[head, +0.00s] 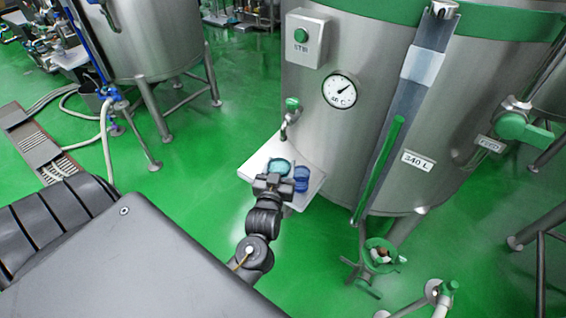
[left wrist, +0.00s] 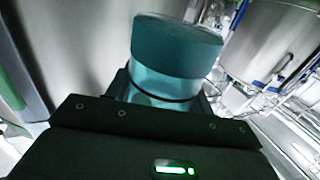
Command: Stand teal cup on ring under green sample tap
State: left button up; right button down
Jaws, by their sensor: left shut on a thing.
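The teal cup (head: 279,166) is in my left gripper (head: 273,180), over the small shelf (head: 313,187) on the tank's side. The gripper is shut on it; in the left wrist view the teal cup (left wrist: 175,60) stands up out of the jaws, its lower part hidden by them. The green sample tap (head: 291,106) sticks out of the tank just above and behind the cup, its spout ending a little over the shelf. I cannot make out the ring; the cup and gripper cover that part of the shelf. My right gripper is not in view.
A blue cup (head: 301,178) stands on the shelf close to the right of my gripper. The large steel tank (head: 370,130) with a dial gauge (head: 340,91) rises right behind the shelf.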

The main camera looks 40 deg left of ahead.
pick_arm(q)
jog(key=shift+w+a+f+b, duration=0.1)
jog(key=shift+a+f+b, duration=0.15)
jog(key=shift+b, duration=0.1)
jog(key=w+a+f+b, duration=0.7)
jog(key=a+b, duration=0.3)
jog(key=b, duration=0.3)
jog(key=shift+a+f, duration=0.25)
jog(key=shift+f, duration=0.6)
